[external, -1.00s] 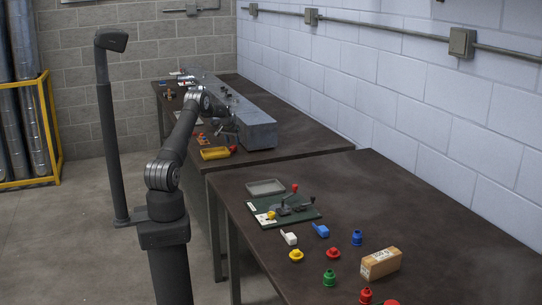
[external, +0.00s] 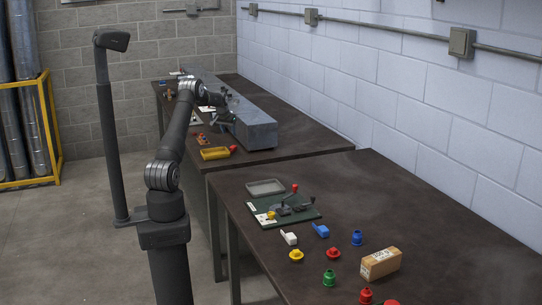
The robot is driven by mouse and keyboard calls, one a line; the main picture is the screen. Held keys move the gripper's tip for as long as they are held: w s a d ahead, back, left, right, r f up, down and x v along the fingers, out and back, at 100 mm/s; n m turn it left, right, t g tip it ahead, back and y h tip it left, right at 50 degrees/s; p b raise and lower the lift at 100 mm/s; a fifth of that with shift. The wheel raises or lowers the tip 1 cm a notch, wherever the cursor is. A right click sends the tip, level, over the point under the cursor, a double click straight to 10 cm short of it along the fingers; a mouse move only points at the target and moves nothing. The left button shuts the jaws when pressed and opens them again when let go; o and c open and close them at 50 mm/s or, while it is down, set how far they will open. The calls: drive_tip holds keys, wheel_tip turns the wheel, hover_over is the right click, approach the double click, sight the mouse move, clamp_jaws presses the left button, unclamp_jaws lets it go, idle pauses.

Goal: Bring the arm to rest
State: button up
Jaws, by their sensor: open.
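My arm reaches from its base in the foreground out over the far table. My gripper (external: 227,117) is small in the external view and hangs beside the left side of the long grey duct (external: 258,131). Its jaws are open, and I see nothing held in them. The fingertips are dark against the duct, so I cannot tell whether they touch it.
A yellow tray (external: 214,153) lies near the far table's front edge. On the near table are a green board with a lever (external: 285,209), a grey tray (external: 265,187), a cardboard box (external: 380,263) and several coloured knobs. A dark post (external: 107,140) stands left of my arm.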

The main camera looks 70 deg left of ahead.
sight(233, 146)
drive_tip(key=x, duration=1.1)
wheel_tip(233, 146, up, 20)
drive_tip(key=w+d+m+h, duration=0.1)
drive_tip(key=w+d+m, duration=0.2)
drive_tip(key=w+d, duration=0.4)
drive_tip(key=w+d+r+m+h, duration=0.1)
drive_tip(key=w+d+m, duration=0.2)
drive_tip(key=d, duration=1.5)
drive_tip(key=w+d+m+t+h, duration=0.1)
drive_tip(key=w+d+m, duration=0.1)
drive_tip(key=w+d, duration=0.9)
drive_tip(key=shift+d+r+m, duration=0.2)
drive_tip(key=shift+d+m, duration=0.2)
drive_tip(key=shift+d, duration=0.9)
drive_tip(key=shift+w, duration=0.1)
